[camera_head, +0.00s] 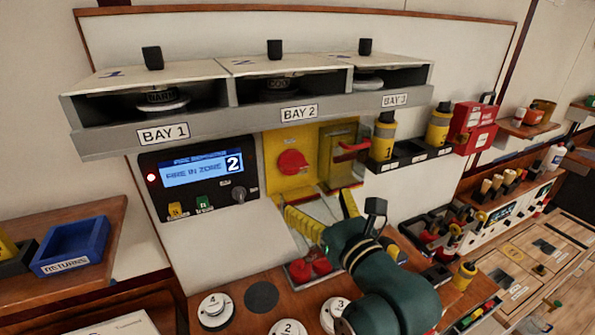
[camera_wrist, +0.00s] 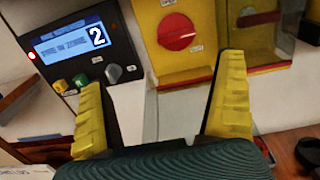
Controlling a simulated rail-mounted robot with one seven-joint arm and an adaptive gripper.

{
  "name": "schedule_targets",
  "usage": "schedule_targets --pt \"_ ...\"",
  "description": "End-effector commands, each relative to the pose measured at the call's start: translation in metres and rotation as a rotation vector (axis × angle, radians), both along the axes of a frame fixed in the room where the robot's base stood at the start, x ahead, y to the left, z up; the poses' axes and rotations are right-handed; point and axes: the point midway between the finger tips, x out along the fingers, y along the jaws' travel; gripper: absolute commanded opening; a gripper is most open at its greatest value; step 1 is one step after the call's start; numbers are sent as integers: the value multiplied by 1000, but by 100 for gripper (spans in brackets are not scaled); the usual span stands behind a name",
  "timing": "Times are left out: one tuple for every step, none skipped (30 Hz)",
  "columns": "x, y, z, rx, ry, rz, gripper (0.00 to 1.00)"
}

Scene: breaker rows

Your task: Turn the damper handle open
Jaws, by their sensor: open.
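A red round knob with a raised grip bar (camera_head: 291,162) sits on a yellow wall plate under the BAY 2 sign. It also shows in the wrist view (camera_wrist: 176,31), its bar lying nearly level, with small labels I cannot read. I cannot tell which of the two is the damper handle. My gripper (camera_head: 325,208) is open and empty, below the plate and apart from both. In the wrist view its yellow fingers (camera_wrist: 165,72) spread below the knob.
Left of the plate, a panel (camera_head: 197,178) reads "FIRE IN ZONE 2", with a red light and a dark knob. Bays numbered 1 to 3 overhang above. Two yellow canisters (camera_head: 383,138) stand in holders to the right. White discs (camera_head: 215,309) lie on the counter below.

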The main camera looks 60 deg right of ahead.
Motion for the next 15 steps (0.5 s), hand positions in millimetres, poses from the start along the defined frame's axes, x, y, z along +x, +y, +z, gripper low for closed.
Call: schedule_targets --pt "-11 -10 -8 8 8 -26 100" --pt "-14 -13 -8 8 8 -34 100" --pt "-15 -16 -7 6 7 -40 100" --pt "-14 -18 -6 6 7 -41 100" --pt "-12 -19 -5 5 6 -40 100" --pt "-7 -22 -5 6 8 -39 100" --pt "-3 -25 -5 5 8 -38 100" --pt "1 -28 -4 5 8 -38 100" --pt "7 -33 -4 4 7 -37 100" --pt "12 -37 -4 4 8 -37 100" --pt "16 -41 -4 4 8 -37 100" --pt "22 -46 -4 3 7 -37 100" --pt "27 -50 -4 4 7 -37 100" --pt "31 -53 -5 4 7 -37 100" --pt "37 -58 -5 4 7 -37 100"
